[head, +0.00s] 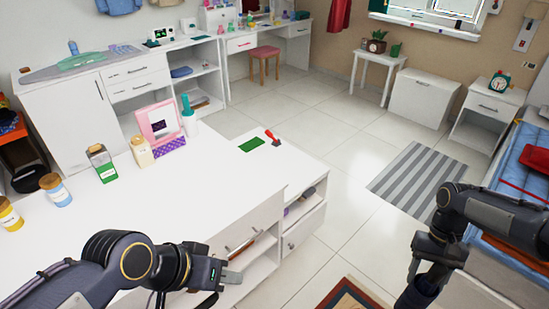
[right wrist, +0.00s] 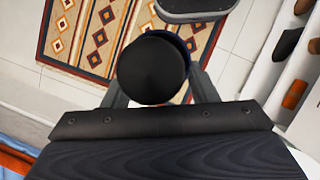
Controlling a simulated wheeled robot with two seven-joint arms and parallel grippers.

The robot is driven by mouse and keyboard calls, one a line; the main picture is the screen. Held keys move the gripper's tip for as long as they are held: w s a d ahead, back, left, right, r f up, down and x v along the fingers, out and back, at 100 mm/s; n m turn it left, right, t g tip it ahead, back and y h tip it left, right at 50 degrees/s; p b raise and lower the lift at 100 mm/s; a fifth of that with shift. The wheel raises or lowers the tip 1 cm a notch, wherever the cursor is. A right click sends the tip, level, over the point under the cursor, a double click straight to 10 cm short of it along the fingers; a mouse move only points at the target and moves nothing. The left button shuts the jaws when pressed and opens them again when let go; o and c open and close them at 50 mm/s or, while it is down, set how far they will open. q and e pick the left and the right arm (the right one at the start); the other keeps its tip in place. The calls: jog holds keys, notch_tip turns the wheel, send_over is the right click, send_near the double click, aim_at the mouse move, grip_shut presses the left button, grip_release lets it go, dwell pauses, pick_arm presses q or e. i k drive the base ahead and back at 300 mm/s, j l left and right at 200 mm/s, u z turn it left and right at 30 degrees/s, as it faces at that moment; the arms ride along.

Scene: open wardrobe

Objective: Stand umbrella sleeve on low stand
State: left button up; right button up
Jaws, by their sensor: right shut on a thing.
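My right gripper (head: 424,268) is low at the right of the head view and points down. It is shut on a dark, round-ended cylinder, seemingly the umbrella sleeve (head: 416,294). In the right wrist view the sleeve (right wrist: 152,72) shows end-on as a black round cap with a dark blue rim, between the fingers of the gripper (right wrist: 157,92). Its lower end is hidden. My left gripper (head: 228,279) is over the front of the white cabinet, apart from any object; its jaw gap is unclear. I cannot pick out the low stand with certainty.
A patterned rug (right wrist: 95,35) lies below the sleeve. A bed (head: 520,165) is at right.

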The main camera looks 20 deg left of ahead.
aim_at(286, 172)
jog(key=i+z, duration=0.25)
jog(key=i, duration=1.5)
jog(key=i+l+u, duration=0.1)
jog(key=i, duration=0.75)
jog(key=i+l+u, duration=0.1)
jog(key=i, duration=0.7)
jog(key=i+l+u, duration=0.1)
jog(key=u, duration=4.2)
